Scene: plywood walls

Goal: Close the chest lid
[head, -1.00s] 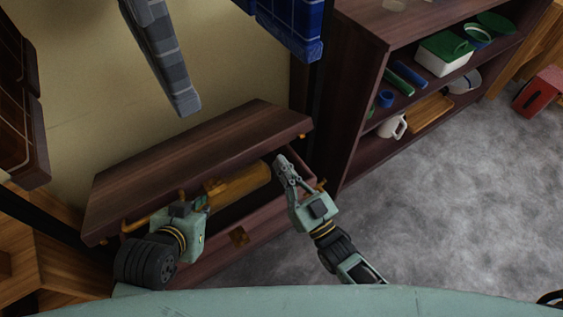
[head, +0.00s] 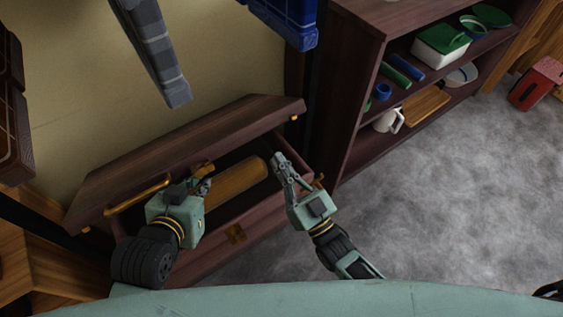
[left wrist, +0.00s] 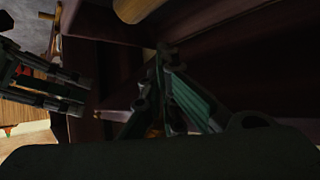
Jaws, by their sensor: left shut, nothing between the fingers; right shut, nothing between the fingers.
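The dark wooden chest (head: 222,258) stands against the wall with its lid (head: 185,150) raised and tilted, so the interior shows. A gold bar handle (head: 138,197) is at the lid's left front edge. A wooden cylinder (head: 238,180) lies inside the chest; part of it shows in the left wrist view (left wrist: 135,8). My left gripper (head: 206,176) is shut and empty, over the opening below the lid. My right gripper (head: 277,161) is shut and empty at the chest's right end, below the lid's edge. Contact with the lid cannot be told.
A dark shelf unit (head: 345,95) with containers and a white mug (head: 388,121) stands right of the chest. Grey and blue hanging items (head: 158,60) are above the lid. A red box (head: 535,85) sits at the far right. The grey floor (head: 430,200) is clear at right.

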